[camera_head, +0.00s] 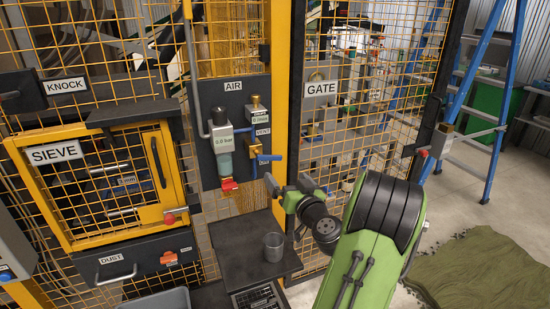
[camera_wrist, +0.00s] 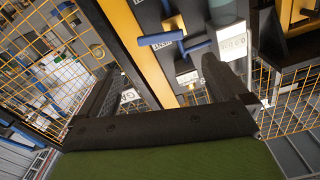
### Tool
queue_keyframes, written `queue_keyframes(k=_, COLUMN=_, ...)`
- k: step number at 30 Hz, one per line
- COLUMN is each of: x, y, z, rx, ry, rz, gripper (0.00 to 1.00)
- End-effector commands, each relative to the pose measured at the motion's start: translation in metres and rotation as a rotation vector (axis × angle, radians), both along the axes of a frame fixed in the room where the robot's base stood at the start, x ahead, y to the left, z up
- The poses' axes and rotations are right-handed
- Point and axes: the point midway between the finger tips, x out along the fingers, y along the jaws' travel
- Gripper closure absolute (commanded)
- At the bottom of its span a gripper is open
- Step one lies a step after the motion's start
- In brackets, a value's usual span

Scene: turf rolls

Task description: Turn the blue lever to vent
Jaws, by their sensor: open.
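The blue lever (camera_head: 269,157) is a short bar, lying about level in the head view, at a brass valve (camera_head: 256,147) on the dark AIR panel (camera_head: 207,178). A VENT label (camera_head: 263,132) sits just above it. My gripper (camera_head: 287,184) is just below and right of the lever, apart from it. The lever is not between the fingers. Part of the valve is hidden there.
A grey cup (camera_head: 274,246) stands on a dark shelf (camera_head: 235,238) below. Yellow mesh fencing surrounds the panel. A blue ladder (camera_head: 480,110) stands at right.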

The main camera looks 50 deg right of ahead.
Motion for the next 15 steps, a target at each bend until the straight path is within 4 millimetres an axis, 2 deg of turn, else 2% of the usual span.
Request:
queue_keyframes(k=1, x=0.012, y=-0.005, z=0.006, rx=0.001, ry=-0.001, rz=0.006, gripper=0.00)
queue_keyframes(k=9, x=0.072, y=-0.040, z=0.006, rx=-0.002, ry=-0.001, rz=0.006, gripper=0.00)
queue_keyframes(k=15, x=0.106, y=-0.060, z=0.004, rx=-0.001, ry=0.000, rz=0.005, gripper=0.00)
